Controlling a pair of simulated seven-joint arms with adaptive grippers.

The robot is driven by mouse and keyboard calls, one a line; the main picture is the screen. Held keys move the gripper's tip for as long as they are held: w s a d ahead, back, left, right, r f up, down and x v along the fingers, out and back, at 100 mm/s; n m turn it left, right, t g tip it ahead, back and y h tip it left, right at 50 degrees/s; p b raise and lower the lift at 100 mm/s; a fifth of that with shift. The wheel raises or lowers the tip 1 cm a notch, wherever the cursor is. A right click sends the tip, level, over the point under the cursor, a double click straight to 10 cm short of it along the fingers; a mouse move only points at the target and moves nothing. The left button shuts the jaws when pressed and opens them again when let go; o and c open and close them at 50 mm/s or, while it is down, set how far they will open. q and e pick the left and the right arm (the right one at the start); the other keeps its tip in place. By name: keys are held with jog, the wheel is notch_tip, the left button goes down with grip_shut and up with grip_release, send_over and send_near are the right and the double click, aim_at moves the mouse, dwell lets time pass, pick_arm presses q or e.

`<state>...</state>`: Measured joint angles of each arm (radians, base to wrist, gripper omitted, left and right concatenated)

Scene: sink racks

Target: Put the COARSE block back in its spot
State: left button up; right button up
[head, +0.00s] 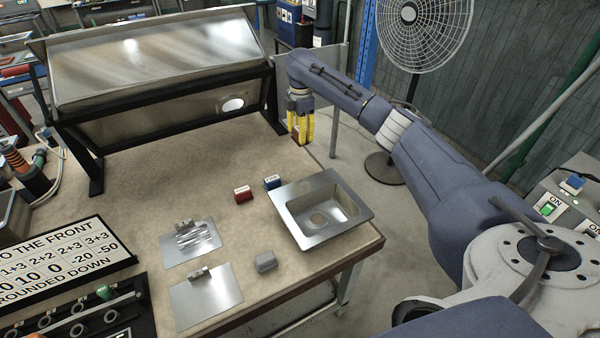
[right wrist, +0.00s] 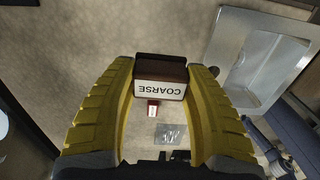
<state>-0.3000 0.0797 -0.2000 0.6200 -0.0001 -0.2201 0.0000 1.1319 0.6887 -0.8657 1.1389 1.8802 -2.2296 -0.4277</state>
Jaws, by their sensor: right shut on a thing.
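My right gripper (head: 302,128) is shut on the COARSE block (right wrist: 160,82), a dark brown block with a white label reading COARSE. The label appears upside down in the right wrist view, and the yellow fingers press its two sides. The gripper hangs above the table's far right edge, beyond the sink. On the table, a red block (head: 243,195) and a blue block (head: 272,182) stand side by side, left of the sink; the red one also shows in the right wrist view (right wrist: 153,108). I cannot make out which place is the block's spot. My left gripper is not in view.
A steel sink (head: 358,213) sits at the table's right edge. Two metal plates (head: 173,252) (head: 190,318) and a grey block (head: 265,262) lie nearer. A tilted steel panel (head: 150,60) stands at the back. A sign (head: 60,258) and button panel (head: 70,318) are at left. A fan (head: 410,25) stands behind.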

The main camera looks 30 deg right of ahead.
aim_at(300, 176)
notch_tip(300, 176, down, 17)
dwell(0.7)
jog(key=shift+f, duration=0.15)
jog(key=o, duration=1.2)
jog(key=shift+c, duration=0.2)
notch_tip(300, 176, up, 12)
